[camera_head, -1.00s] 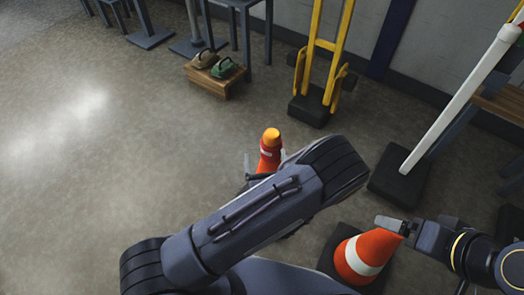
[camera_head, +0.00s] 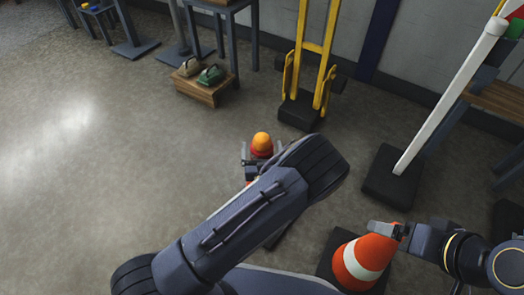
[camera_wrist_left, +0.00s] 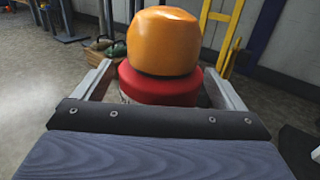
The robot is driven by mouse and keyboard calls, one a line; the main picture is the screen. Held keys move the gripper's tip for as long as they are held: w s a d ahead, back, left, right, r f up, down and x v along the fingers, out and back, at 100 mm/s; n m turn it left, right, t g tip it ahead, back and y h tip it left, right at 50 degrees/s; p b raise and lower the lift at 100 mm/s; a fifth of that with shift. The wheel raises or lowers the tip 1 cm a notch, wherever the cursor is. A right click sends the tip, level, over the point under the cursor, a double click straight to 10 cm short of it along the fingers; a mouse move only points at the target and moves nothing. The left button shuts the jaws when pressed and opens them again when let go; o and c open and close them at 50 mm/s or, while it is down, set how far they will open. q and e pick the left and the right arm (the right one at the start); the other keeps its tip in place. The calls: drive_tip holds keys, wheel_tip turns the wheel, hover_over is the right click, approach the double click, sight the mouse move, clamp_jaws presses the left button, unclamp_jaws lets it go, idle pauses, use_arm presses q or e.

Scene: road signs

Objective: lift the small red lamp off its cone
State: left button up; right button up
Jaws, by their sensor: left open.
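The small lamp (camera_head: 262,146) has an orange dome on a red base. It stands upright, with its cone mostly hidden below by my left gripper and arm. In the left wrist view the orange dome (camera_wrist_left: 164,41) and red base (camera_wrist_left: 160,86) fill the middle. My left gripper (camera_head: 261,150) is open, one finger on each side of the lamp's red base. In the wrist view a gap shows at the left finger; contact at the right is unclear. My right gripper (camera_head: 386,229) is at the tip of another orange cone (camera_head: 362,260) with a white band; its jaws are unclear.
A yellow hand truck (camera_head: 314,65) stands behind the lamp. A white pole on a dark base (camera_head: 390,177) is to the right. A low wooden stand (camera_head: 207,91) holds a tan and a green item. Open floor lies to the left.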

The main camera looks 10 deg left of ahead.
sight(263, 149)
use_arm(q)
drive_tip(key=c, duration=1.3)
drive_tip(key=shift+o, duration=0.2)
drive_tip(key=shift+r, duration=0.1)
drive_tip(key=shift+r+p, duration=0.3)
drive_tip(key=shift+r, duration=0.25)
wheel_tip(263, 149, up, 3)
drive_tip(key=shift+s+f+p, duration=0.15)
drive_tip(key=shift+p, duration=0.45)
drive_tip(key=s+r+p, duration=0.1)
drive_tip(key=s+r, duration=0.1)
drive_tip(key=s+d+r+p, duration=0.1)
drive_tip(key=s+r, duration=0.1)
drive_tip(key=shift+d+r, duration=0.1)
drive_tip(key=shift+r, duration=0.3)
drive_tip(key=s+d+r+p, duration=0.2)
drive_tip(key=s+r, duration=0.2)
drive_tip(key=s, duration=0.5)
drive_tip(key=shift+s+p, duration=0.2)
drive_tip(key=shift+p, duration=0.15)
drive_tip(key=shift+r, duration=0.1)
